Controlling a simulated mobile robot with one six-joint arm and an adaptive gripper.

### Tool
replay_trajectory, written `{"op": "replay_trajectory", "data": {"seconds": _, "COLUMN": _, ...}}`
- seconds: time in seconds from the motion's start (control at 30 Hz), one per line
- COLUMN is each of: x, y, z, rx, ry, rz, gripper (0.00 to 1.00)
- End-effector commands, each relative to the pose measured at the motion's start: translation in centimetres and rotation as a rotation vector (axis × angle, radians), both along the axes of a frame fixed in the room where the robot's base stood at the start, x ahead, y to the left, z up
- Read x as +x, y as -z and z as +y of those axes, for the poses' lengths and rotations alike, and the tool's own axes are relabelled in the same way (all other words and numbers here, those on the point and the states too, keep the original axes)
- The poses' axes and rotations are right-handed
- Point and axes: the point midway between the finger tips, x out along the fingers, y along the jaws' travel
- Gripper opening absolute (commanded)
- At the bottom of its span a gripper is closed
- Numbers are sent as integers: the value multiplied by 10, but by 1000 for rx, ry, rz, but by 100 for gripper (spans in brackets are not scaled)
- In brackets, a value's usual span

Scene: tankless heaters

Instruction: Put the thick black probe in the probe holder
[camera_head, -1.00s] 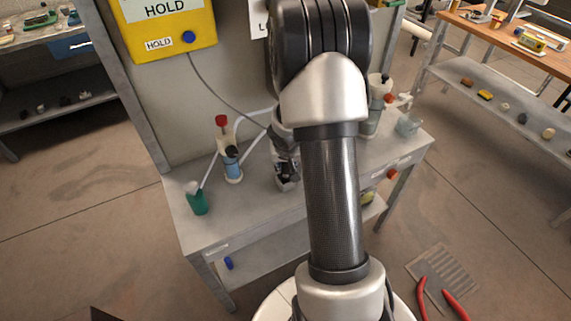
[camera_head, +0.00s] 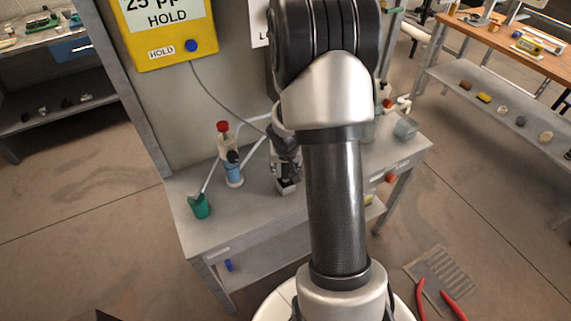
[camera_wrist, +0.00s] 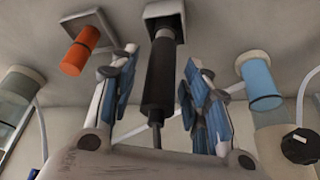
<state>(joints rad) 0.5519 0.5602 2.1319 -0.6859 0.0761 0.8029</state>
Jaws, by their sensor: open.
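The thick black probe (camera_wrist: 158,75) stands in a square grey holder block (camera_wrist: 165,18) in the wrist view. Its far end meets the block's opening, and a dark cable leaves its near end. How deep it sits is hidden. My gripper (camera_wrist: 155,78) is open, with one blue-padded finger on each side of the probe and visible gaps to both. In the head view my gripper (camera_head: 286,168) is above the light block (camera_head: 287,187) on the bench, and the probe is too small and dark to make out clearly.
In the wrist view an orange cylinder (camera_wrist: 80,50) and a blue one (camera_wrist: 261,83) flank the probe. The bench front is mostly clear.

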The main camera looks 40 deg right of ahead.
Motion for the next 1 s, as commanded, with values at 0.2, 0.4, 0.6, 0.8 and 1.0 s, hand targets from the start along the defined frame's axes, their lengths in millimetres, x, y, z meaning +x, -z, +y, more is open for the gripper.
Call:
{"op": "replay_trajectory", "data": {"seconds": 0.2, "x": -14, "y": -51, "z": 12, "rx": 0, "ry": 1, "rz": -2, "gripper": 44}}
{"op": "replay_trajectory", "data": {"seconds": 0.4, "x": -22, "y": -73, "z": 18, "rx": 0, "ry": 1, "rz": 0, "gripper": 44}}
{"op": "replay_trajectory", "data": {"seconds": 0.6, "x": -24, "y": -102, "z": 31, "rx": -25, "ry": -29, "rz": -1, "gripper": 44}}
{"op": "replay_trajectory", "data": {"seconds": 0.8, "x": -41, "y": -185, "z": 87, "rx": -85, "ry": -151, "rz": 5, "gripper": 44}}
{"op": "replay_trajectory", "data": {"seconds": 1.0, "x": -91, "y": -252, "z": 163, "rx": -89, "ry": -324, "rz": 7, "gripper": 44}}
